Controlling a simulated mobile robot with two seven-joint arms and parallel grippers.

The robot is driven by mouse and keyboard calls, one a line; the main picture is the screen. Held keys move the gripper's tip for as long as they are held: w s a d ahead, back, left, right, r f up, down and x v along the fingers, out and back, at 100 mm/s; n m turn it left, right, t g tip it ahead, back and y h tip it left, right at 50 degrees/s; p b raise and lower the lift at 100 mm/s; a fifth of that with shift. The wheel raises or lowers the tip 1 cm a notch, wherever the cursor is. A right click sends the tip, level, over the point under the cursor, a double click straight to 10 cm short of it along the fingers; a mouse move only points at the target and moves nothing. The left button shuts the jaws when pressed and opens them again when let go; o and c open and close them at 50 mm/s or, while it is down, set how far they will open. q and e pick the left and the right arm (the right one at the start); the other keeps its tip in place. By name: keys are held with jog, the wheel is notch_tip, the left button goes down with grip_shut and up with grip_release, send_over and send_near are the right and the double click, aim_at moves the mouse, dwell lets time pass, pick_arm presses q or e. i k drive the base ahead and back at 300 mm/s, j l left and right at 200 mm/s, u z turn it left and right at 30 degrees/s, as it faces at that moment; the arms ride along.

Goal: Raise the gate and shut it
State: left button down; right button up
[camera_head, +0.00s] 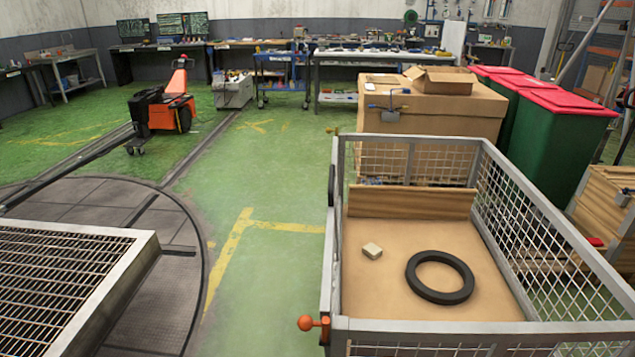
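A grey metal cage with mesh sides (545,212) stands at the right front. Its far, right and near sides are upright. Its left side (335,260) shows only as a narrow edge-on strip, so I cannot tell whether a gate there is up or down. A dark handle (331,186) sits on that strip, and an orange knob (306,323) sticks out at its near corner. Inside, a black ring (411,281) and a small pale block (372,251) lie on the brown floor (380,300). A wooden board stands towards the far end. Neither gripper shows.
A metal grating (85,234) with a pale frame covers the left front, above a dark round turntable (185,290). A rail runs back from there past an orange machine (176,108). Large cardboard box and red-lidded green bins stand behind the cage. Green floor between turntable and cage is clear.

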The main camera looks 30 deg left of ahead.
aim_at(329, 302)
jog(key=k+j+z, duration=0.15)
jog(key=j, duration=0.3)
jog(key=k+j+z, duration=0.15)
jog(key=j, duration=0.25)
jog(key=j+z, duration=0.3)
jog(key=j, duration=0.6)
jog(key=j+z, duration=0.3)
jog(key=j, duration=0.6)
jog(key=j+z, duration=0.25)
jog(key=j, duration=0.65)
jog(key=k+l, duration=0.05)
